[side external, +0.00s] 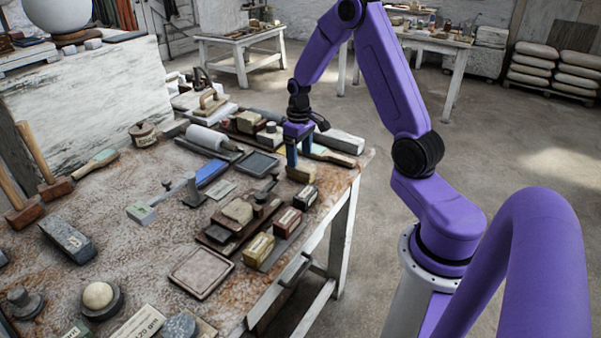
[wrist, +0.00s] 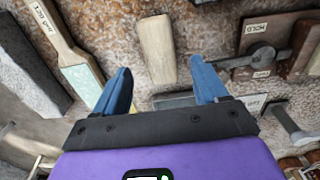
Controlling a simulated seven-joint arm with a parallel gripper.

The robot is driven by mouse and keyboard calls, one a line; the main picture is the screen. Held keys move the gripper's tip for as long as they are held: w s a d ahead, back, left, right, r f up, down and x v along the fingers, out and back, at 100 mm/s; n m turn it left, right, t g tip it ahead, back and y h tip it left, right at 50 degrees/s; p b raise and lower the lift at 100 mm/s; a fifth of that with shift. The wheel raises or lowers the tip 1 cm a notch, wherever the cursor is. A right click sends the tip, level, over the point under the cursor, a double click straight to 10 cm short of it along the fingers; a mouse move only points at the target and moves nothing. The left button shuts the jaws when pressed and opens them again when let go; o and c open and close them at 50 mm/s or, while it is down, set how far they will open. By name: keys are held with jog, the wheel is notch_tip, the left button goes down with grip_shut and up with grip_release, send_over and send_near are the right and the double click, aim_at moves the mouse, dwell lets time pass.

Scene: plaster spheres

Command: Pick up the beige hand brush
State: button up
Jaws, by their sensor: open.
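The beige hand brush appears to be the small tapered beige piece (wrist: 157,48) lying on the worktable, ahead of and between my fingers in the wrist view. In the side external view, it seems to be the beige block (side external: 300,174) just below my gripper, near the table's right edge. My gripper (side external: 299,158) points down with its blue fingers apart. In the wrist view, my gripper (wrist: 160,68) is open with nothing held between the fingers. Bristles cannot be made out in either view.
A long wooden-handled tool (side external: 334,156) lies close behind my gripper; it also shows at the left of the wrist view (wrist: 62,42). A dark shallow tray (side external: 258,163) and a marked block (side external: 305,196) are near. The table is cluttered, with bare patches toward its middle left.

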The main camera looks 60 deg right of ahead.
aim_at(300, 166)
jog(key=shift+s+f, duration=0.2)
jog(key=shift+f, duration=2.5)
jog(key=c, duration=1.1)
